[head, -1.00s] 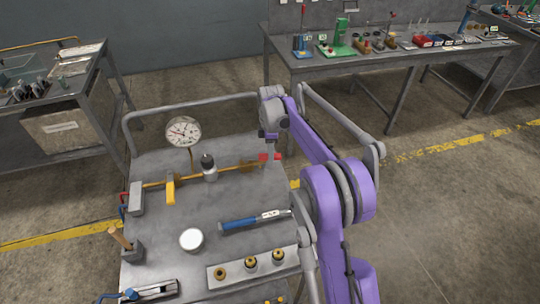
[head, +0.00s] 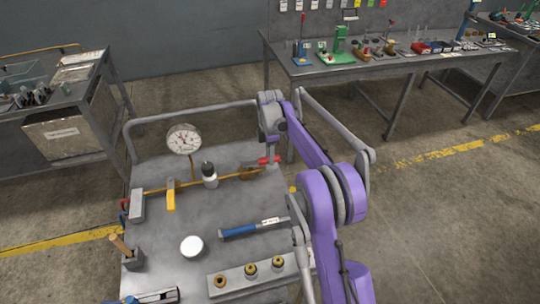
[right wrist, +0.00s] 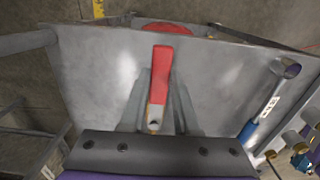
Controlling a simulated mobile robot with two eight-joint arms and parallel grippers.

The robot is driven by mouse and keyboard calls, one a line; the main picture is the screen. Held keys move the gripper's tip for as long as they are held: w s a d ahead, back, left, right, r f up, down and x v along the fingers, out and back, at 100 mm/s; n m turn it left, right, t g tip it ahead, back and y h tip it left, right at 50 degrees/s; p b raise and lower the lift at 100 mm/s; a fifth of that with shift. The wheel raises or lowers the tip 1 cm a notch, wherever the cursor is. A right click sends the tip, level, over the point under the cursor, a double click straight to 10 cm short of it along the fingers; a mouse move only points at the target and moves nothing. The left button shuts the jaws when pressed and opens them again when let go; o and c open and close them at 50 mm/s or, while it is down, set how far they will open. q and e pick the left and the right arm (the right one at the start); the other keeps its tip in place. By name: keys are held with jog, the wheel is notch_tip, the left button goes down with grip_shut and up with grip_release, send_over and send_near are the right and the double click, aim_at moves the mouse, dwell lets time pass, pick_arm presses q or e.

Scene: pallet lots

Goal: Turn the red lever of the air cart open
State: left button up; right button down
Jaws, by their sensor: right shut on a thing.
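The air cart (head: 215,222) is a grey bench-like cart with a brass pipe line across its top. The red lever (right wrist: 161,80) lies lengthwise in the middle of the right wrist view, between the grey fingers. In the head view red parts (head: 263,160) show at the right end of the pipe, partly covered by my right gripper (head: 270,162). My right gripper is shut on the red lever, pointing down from above. A red round part (right wrist: 167,28) shows beyond the lever. My left gripper is not in view.
On the cart are a pressure gauge (head: 184,139), a yellow lever (head: 171,196), a white-and-black fitting (head: 209,174), a blue-handled tool (head: 240,230), a white round lid (head: 192,246) and a block with brass fittings (head: 250,270). A cart rail (head: 190,115) runs behind.

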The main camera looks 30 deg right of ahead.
jog(key=c, duration=0.6)
grip_release()
jog(key=shift+w, duration=0.1)
jog(key=shift+c, duration=0.2)
notch_tip(320, 180, up, 11)
jog(key=shift+p, duration=0.4)
jog(key=shift+f, duration=0.1)
